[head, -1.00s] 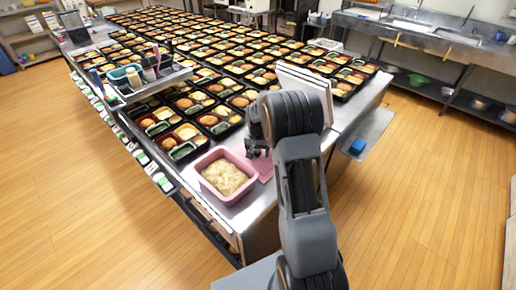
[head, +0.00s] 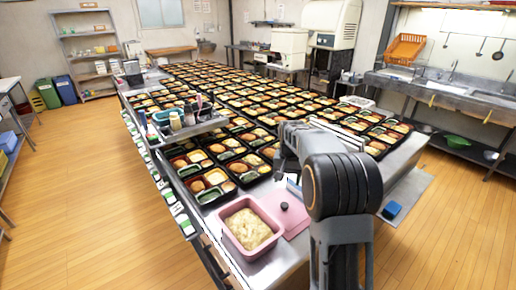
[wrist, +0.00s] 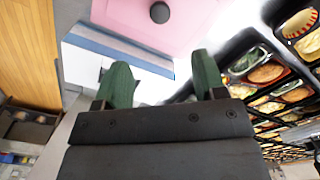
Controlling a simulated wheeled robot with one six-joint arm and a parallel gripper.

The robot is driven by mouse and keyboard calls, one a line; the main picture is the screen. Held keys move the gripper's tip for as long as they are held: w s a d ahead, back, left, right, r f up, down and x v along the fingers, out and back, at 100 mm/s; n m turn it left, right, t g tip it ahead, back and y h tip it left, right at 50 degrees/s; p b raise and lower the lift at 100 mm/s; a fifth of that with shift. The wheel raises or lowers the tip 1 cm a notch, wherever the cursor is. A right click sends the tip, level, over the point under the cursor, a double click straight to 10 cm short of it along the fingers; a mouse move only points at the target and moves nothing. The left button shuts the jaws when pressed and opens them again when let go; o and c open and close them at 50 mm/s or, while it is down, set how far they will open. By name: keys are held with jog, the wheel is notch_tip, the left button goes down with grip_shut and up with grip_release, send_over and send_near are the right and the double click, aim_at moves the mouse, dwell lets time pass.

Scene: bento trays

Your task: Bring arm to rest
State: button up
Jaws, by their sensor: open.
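My gripper (wrist: 160,82) shows in the wrist view with its two green fingertips apart and nothing between them. The pink lid (head: 285,210) with a dark round knob lies flat on the steel table (head: 262,268). It also shows in the wrist view (wrist: 195,22), beyond the fingertips. A pink tub (head: 232,242) of pale food stands beside the lid at the near corner.
Many filled black bento trays (head: 206,184) cover the table behind the tub. A caddy (head: 190,130) of bottles and utensils stands at the table's left edge. A blue block (head: 391,210) lies on a side shelf at the right. The wooden floor at left is clear.

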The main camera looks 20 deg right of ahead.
jog(key=s+a+r+n+t, duration=0.1)
jog(key=s+a+n, duration=0.1)
jog(key=s, duration=0.5)
jog(key=s+a+r+n+t, duration=0.1)
jog(key=s+a+n, duration=0.1)
jog(key=s+a, duration=0.3)
jog(key=s+a+r+n+t, duration=0.1)
jog(key=s+a, duration=0.3)
jog(key=s, duration=0.7)
jog(key=shift+s+n+t, duration=0.2)
jog(key=shift+n+t, duration=0.2)
jog(key=shift+n, duration=0.1)
